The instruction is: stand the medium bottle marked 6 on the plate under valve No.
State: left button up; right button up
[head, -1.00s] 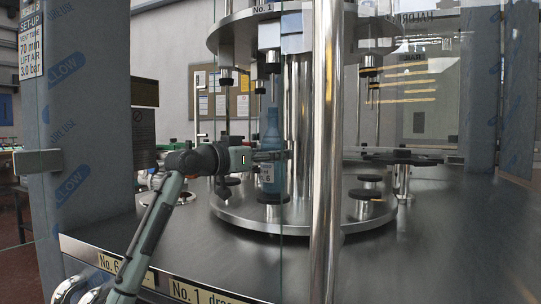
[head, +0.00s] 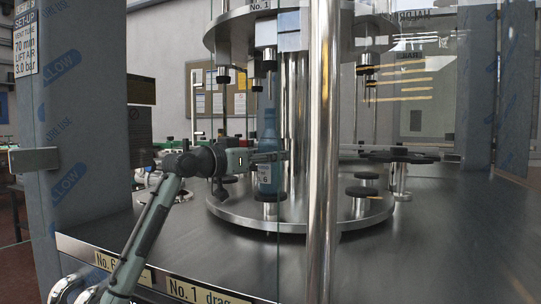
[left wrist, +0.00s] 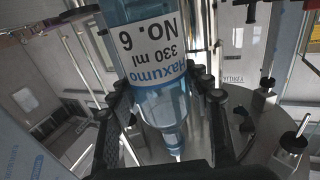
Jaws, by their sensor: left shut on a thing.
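The blue bottle marked 6 (head: 267,172) is upright in the head view, below the valve marked No. 1 (head: 261,5). Its base is at or just above a small black round plate (head: 268,197); I cannot tell whether they touch. My left gripper (head: 268,157) is shut around the bottle above its label. In the left wrist view the bottle (left wrist: 160,85) appears upside down between the dark fingers (left wrist: 165,100), its label reading 330 ml, No. 6. The bottle's mouth is close under a thin filling tube (head: 270,88). My right gripper is not in view.
A round steel carousel (head: 300,222) carries several black plates, such as one at the right (head: 362,191). A shiny vertical post (head: 322,150) and glass panel edges stand in front. A dark star-shaped part (head: 400,156) lies right. The steel deck (head: 430,230) at right is clear.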

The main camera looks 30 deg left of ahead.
pick_arm(q)
jog(key=shift+f, duration=0.2)
jog(key=o, duration=1.2)
jog(key=v, duration=1.2)
jog(key=x, duration=1.2)
jog(key=shift+r, duration=0.25)
